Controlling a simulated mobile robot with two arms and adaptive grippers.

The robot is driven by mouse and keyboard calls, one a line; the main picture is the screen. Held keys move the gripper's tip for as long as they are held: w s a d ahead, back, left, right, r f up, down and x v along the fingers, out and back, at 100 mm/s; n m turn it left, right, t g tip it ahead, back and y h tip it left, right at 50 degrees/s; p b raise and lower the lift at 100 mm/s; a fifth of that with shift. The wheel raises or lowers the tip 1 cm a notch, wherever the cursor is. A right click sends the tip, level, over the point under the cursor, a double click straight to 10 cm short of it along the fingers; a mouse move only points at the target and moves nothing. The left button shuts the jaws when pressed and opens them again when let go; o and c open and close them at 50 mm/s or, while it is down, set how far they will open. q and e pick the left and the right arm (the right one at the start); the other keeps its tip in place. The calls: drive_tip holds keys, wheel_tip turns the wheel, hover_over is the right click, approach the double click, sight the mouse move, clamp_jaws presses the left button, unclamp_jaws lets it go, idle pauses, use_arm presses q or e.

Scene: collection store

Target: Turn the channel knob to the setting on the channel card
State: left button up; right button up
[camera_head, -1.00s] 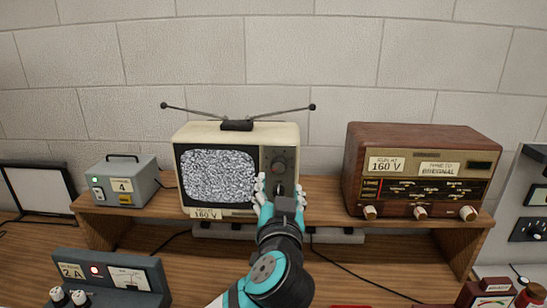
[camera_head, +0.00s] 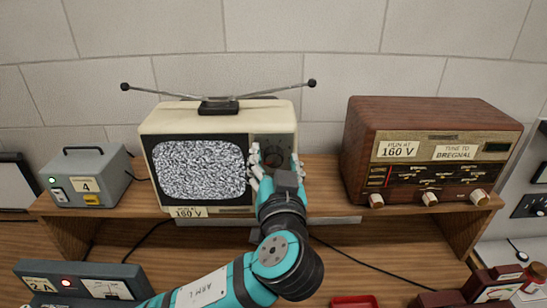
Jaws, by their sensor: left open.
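The cream television (camera_head: 216,118) stands on the wooden shelf and its screen shows grey static. A dark round knob (camera_head: 273,156) is on the control panel right of the screen. My left gripper (camera_head: 275,163) is open in front of this panel, its fingers on either side of the knob; whether they touch it I cannot tell. The gripper hides the lower panel. The knob's setting is too small to read. A grey box (camera_head: 95,170) left of the television bears a card reading 4 (camera_head: 87,185). My right gripper is out of view.
A brown radio (camera_head: 433,112) with labels and several knobs stands at the right of the shelf (camera_head: 330,190). Antenna rods (camera_head: 270,92) spread above the television. A grey meter box (camera_head: 75,280) is at the lower left, a red tray (camera_head: 354,301) at the bottom.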

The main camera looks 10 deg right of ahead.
use_arm(q)
drive_tip(key=shift+s, duration=0.1)
drive_tip(key=shift+c, duration=1)
drive_tip(key=c, duration=0.9)
drive_tip(key=shift+c, duration=0.2)
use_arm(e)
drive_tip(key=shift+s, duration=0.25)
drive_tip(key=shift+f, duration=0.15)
